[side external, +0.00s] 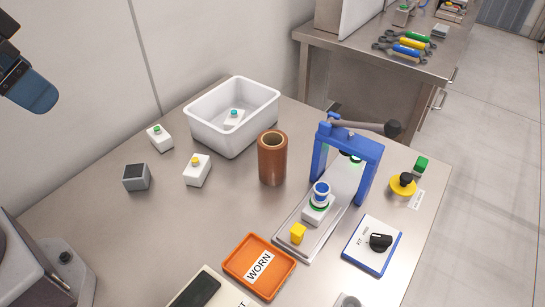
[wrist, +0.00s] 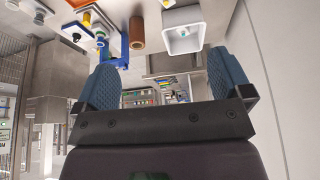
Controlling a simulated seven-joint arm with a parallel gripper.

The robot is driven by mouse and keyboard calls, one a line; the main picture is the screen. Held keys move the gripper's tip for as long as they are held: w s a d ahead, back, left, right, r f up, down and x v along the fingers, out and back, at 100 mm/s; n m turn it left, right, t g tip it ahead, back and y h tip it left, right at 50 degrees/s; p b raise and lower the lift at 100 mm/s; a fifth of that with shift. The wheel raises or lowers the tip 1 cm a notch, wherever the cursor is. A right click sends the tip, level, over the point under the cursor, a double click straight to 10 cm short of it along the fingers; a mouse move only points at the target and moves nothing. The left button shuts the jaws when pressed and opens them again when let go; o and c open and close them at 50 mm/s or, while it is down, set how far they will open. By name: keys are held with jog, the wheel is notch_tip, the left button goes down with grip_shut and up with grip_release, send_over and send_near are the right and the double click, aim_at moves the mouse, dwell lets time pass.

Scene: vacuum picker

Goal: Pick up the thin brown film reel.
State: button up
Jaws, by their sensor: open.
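The brown film reel (side external: 272,162) is a brown cylinder with a hollow top, standing upright on the steel table between the white bin and the blue frame. It also shows in the wrist view (wrist: 137,34), near the top. My gripper (wrist: 160,62) has its two blue fingers wide apart with nothing between them. In the side view only part of my gripper (side external: 30,90) shows at the upper left edge, high above the table and well away from the reel.
A white bin (side external: 204,107) holding a small white block stands behind left of the reel. A blue arch frame (side external: 366,178) over a metal plate stands close on its right. An orange WORN tray (side external: 234,267) lies in front. Small blocks (side external: 197,175) sit left; bare table lies between.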

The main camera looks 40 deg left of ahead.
jog(key=w+d+f+m+g+y, duration=0.4)
jog(key=w+d+f+m, duration=0.4)
jog(key=d+f, duration=0.15)
jog(key=m+t+y, duration=0.7)
jog(key=m+t, duration=0.3)
jog(key=m, duration=0.8)
send_near(273, 151)
jog(key=x, duration=0.7)
jog(key=shift+w+a, duration=0.1)
jog(key=shift+w, duration=0.05)
jog(key=shift+x, duration=2.95)
jog(key=shift+w+f, duration=0.1)
jog(key=c, duration=1.1)
